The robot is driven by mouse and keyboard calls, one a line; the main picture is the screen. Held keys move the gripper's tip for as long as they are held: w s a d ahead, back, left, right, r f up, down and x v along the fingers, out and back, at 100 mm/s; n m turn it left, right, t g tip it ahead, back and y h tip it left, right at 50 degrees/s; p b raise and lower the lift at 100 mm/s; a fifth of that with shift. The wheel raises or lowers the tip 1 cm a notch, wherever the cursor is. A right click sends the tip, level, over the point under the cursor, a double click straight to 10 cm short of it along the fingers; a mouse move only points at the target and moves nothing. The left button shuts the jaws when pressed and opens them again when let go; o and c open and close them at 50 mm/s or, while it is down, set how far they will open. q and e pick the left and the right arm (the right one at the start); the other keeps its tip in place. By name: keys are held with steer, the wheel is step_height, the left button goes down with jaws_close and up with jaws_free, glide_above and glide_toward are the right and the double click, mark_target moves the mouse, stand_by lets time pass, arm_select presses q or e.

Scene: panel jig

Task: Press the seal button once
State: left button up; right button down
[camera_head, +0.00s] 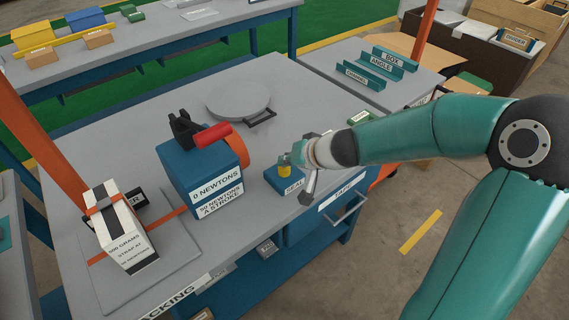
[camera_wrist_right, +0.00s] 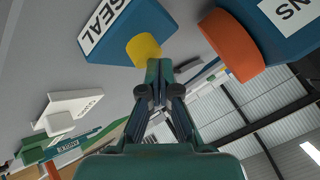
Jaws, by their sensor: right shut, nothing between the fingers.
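The seal button is a yellow cap (camera_head: 285,172) on a blue box (camera_head: 272,179) labelled SEAL, on the grey packing table. In the right wrist view the yellow cap (camera_wrist_right: 143,49) and its blue box (camera_wrist_right: 136,22) show at the top. My right gripper (camera_head: 297,156) is shut and empty, with its tips right beside the cap. In the right wrist view the shut fingertips (camera_wrist_right: 153,66) reach the cap's edge in the picture; I cannot tell whether they touch it. My left gripper is not in view.
A blue tensioner box (camera_head: 200,170) with a red handle and orange knob stands left of the button. A round grey plate (camera_head: 238,98) lies behind. A strapped white carton (camera_head: 122,230) stands at the left. Teal channel pieces (camera_head: 388,60) lie on the far right table.

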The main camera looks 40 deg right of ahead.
mark_target(287, 169)
steer(key=shift+r+p, duration=0.8)
steer(key=shift+r, duration=0.25)
step_height(287, 169, up, 5)
steer(key=p, duration=0.4)
steer(key=shift+p, duration=0.35)
steer(key=shift+f, duration=0.1)
